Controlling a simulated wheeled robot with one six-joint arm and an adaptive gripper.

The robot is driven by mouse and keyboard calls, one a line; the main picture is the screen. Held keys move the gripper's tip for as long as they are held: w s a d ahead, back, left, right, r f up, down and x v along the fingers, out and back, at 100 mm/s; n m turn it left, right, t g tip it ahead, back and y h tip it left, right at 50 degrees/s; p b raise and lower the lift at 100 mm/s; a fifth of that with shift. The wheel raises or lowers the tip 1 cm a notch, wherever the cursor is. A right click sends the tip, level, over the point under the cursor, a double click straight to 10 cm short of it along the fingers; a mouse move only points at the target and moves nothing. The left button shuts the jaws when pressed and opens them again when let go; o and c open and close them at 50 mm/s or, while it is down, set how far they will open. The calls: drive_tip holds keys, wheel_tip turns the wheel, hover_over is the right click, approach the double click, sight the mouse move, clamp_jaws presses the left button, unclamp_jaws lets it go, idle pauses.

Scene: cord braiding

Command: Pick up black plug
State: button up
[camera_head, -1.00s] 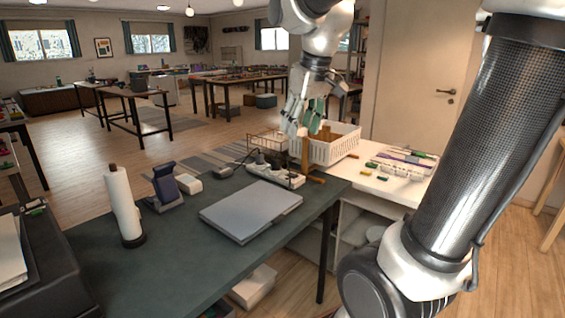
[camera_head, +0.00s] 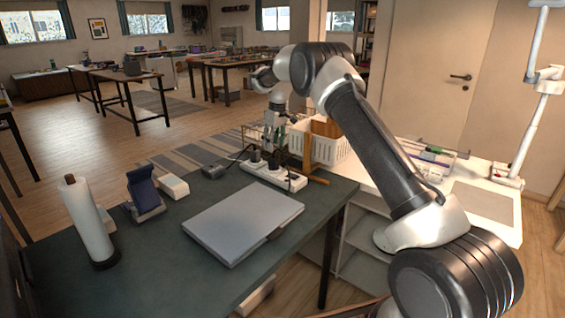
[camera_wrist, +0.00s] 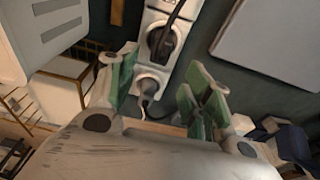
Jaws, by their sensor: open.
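A black plug (camera_wrist: 161,42) with a dark cord sits in a socket of the white power strip (camera_wrist: 153,18) in the wrist view. A grey plug (camera_wrist: 149,86) with a thin pale cord sits in the socket nearer my gripper. My gripper (camera_wrist: 164,84), with green finger pads, is open above the strip, its fingers on either side of the grey plug; the black plug lies just beyond. In the head view my gripper (camera_head: 272,140) hangs over the power strip (camera_head: 266,178) on the dark table. Dark plugs show below the fingers there, partly hidden.
A closed grey laptop (camera_head: 240,218) lies in front of the strip. A white basket (camera_head: 325,148) and a wooden stand (camera_head: 315,182) are close on the right. A phone stand (camera_head: 145,195) and a paper roll (camera_head: 88,225) stand left.

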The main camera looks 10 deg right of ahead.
sight(274, 157)
drive_tip(key=f, duration=0.7)
drive_tip(key=shift+w+f, duration=0.2)
drive_tip(key=shift+f, duration=0.15)
clamp_jaws()
